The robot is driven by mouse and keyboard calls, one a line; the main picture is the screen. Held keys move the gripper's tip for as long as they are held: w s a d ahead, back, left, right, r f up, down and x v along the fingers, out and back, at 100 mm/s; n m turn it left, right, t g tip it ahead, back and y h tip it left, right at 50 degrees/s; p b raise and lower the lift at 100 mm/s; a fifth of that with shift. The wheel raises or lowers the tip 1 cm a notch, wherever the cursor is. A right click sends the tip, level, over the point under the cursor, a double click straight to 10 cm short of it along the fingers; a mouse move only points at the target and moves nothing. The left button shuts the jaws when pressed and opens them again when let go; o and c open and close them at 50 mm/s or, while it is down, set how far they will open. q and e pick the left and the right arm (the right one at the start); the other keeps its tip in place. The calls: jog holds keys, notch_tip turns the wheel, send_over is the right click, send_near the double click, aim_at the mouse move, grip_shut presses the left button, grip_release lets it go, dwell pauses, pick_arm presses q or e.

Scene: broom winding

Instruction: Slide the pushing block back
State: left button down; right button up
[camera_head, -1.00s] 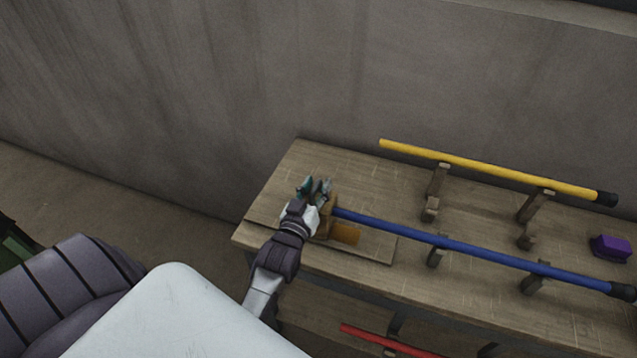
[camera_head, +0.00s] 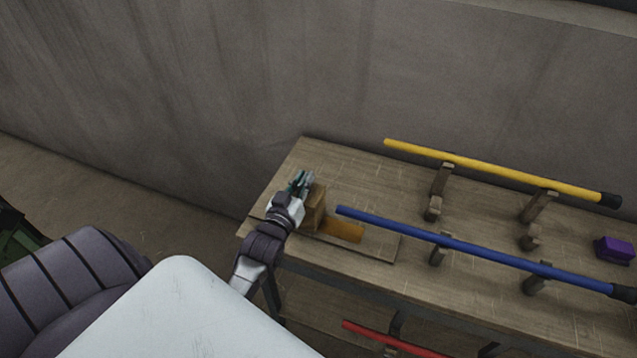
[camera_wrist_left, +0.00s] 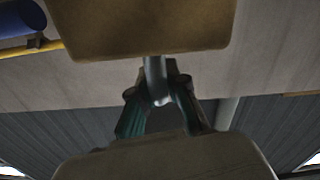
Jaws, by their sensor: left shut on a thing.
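The pushing block (camera_head: 315,207) is a brown wooden block on a flat wooden base at the left end of the table. My left gripper (camera_head: 300,182) is at the block's left side. The left wrist view shows its teal fingers (camera_wrist_left: 158,100) shut on a grey rod-like handle (camera_wrist_left: 156,75) that sticks out of the block (camera_wrist_left: 140,25). A blue pole (camera_head: 440,239) lies on wooden supports, its left end apart from the block. An orange strip (camera_head: 342,230) shows on the base right of the block. My right gripper is not in view.
A yellow pole (camera_head: 490,170) rests on supports at the table's back. A purple block (camera_head: 613,248) sits at the right. A red pole (camera_head: 385,338) is on a lower level. A grey wall (camera_head: 250,90) stands behind the wooden table (camera_head: 330,165).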

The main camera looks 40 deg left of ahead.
pick_arm(q)
jog(key=s+a, duration=0.2)
jog(key=a, duration=0.8)
jog(key=shift+s+a, duration=0.25)
jog(key=shift+a, duration=0.1)
jog(key=shift+r, duration=0.15)
jog(key=c, duration=1.3)
grip_release()
jog(key=shift+a, duration=0.1)
jog(key=shift+o, duration=0.6)
jog(key=shift+w+a+f, duration=0.1)
jog(key=shift+f, duration=0.1)
jog(key=v, duration=1.2)
